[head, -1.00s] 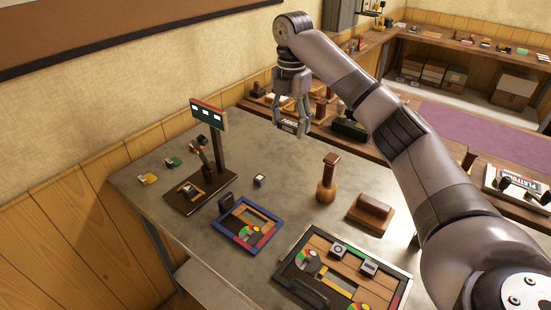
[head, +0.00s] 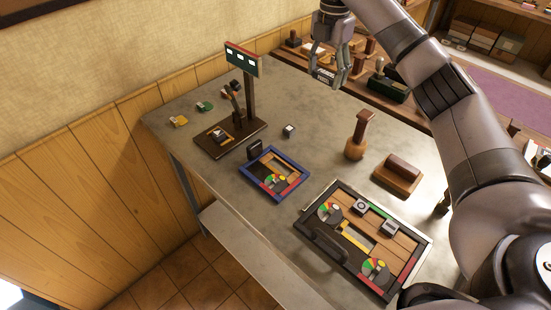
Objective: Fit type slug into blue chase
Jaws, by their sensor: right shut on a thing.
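The blue chase (head: 260,186) lies flat in the middle of the grey table. My right gripper (head: 329,80) is above the back of the table, pointing down, shut on a small dark block with a pale face, seemingly the type slug (head: 323,75). The gripper is apart from the chase, up and to its right. Another small dark block with a white top (head: 288,130) sits on the table behind the chase. My left gripper is out of view.
A black-framed tray (head: 345,273) with dials and small blocks lies at the front right. A wooden-handled tool (head: 357,138) and a brown block (head: 398,174) stand behind it. A signpost on a dark base (head: 250,95) stands at left, beside small yellow and green pieces.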

